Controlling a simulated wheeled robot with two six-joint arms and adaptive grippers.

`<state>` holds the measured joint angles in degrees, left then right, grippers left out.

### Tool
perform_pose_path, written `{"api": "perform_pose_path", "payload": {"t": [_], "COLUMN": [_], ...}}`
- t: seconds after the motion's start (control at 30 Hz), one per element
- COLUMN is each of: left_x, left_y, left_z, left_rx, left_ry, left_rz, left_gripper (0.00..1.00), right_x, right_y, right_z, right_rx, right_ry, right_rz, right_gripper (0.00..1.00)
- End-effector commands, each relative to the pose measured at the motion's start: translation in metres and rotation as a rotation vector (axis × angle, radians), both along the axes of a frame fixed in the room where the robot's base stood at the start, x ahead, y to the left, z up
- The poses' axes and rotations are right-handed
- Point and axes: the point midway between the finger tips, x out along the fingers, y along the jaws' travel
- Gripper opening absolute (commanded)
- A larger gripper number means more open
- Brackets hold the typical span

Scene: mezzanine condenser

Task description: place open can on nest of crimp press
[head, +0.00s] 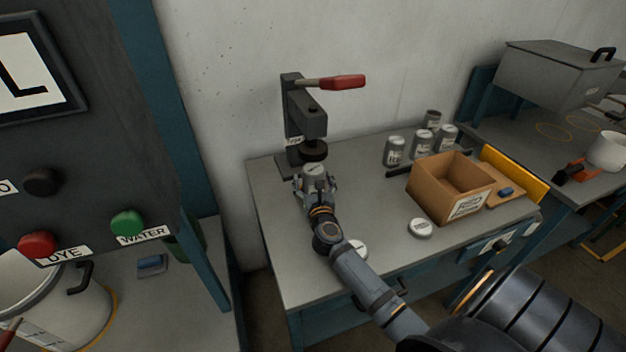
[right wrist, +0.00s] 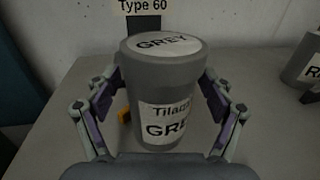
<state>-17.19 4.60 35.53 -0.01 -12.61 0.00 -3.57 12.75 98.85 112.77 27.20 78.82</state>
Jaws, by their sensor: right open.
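A grey can (right wrist: 163,95) with a Tilac grey label stands upright between the fingers of my right gripper (right wrist: 162,103). Its top carries a round GREY label. In the head view the can (head: 314,170) is at the front of the crimp press (head: 292,115), just below and in front of its dark round press head (head: 313,151). The right gripper (head: 315,186) is open, with a finger on each side of the can. The can and gripper hide the nest, so I cannot tell whether the can rests on it. My left gripper is not in view.
Several labelled cans (head: 395,151) stand at the back of the bench (head: 285,235). A cardboard box (head: 437,205) is to the right, with a round lid (head: 420,228) before it. Another lid (head: 357,250) lies by my forearm. The press's red handle (head: 343,82) is raised.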

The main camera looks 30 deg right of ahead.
Motion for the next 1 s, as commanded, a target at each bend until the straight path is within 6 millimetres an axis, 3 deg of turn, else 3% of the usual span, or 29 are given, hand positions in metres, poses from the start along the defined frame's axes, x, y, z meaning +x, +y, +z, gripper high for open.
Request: {"api": "perform_pose_path", "payload": {"t": [0.17,0.6,0.77,1.0], "left_x": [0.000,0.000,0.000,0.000], "left_y": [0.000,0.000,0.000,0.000], "left_z": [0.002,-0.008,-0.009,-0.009], "left_rx": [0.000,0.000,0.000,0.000], "left_ry": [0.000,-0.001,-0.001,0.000], "left_rz": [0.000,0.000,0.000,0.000], "left_gripper": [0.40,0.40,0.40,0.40], "right_x": [-0.009,-0.097,-0.108,-0.109], "right_y": [0.004,0.045,0.050,0.050], "right_z": [0.001,0.000,0.002,0.003], "right_rx": [0.001,0.003,0.001,0.000], "right_ry": [0.002,0.002,0.000,-0.001], "right_rz": [0.001,0.000,-0.001,0.000], "right_gripper": [0.82,0.82,0.82,0.82]}}
